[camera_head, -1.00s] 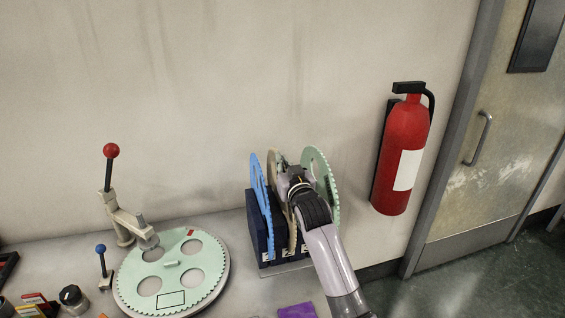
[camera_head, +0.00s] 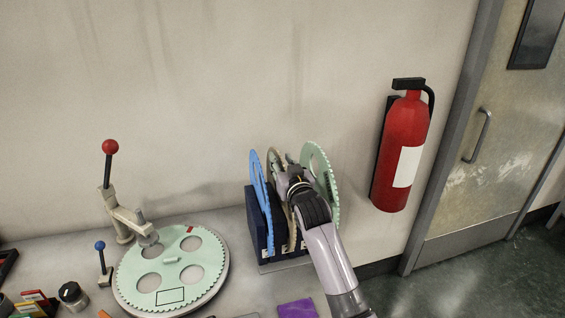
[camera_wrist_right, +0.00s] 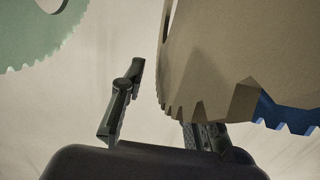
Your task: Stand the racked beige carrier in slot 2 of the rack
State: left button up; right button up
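The beige carrier (camera_head: 291,236) stands upright in the dark blue rack (camera_head: 256,228), between a blue carrier (camera_head: 260,190) on its left and a green carrier (camera_head: 322,165) on its right. My right gripper (camera_head: 287,164) is at the beige carrier's upper part and hides much of it. In the right wrist view the beige carrier's toothed edge (camera_wrist_right: 215,80) is close and covers part of one finger. The other finger stands apart from it, so the gripper (camera_wrist_right: 165,105) looks open. The slot numbers are too small to read. My left gripper is not in view.
A green toothed disc (camera_head: 205,270) lies on a round plate left of the rack, beside a red-knobbed lever (camera_head: 112,185) and a blue-knobbed one (camera_head: 101,262). A purple item (camera_head: 297,309) lies in front. A fire extinguisher (camera_head: 402,150) hangs on the wall at right.

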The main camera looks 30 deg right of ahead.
jog(key=v, duration=1.2)
jog(key=shift+r, duration=0.15)
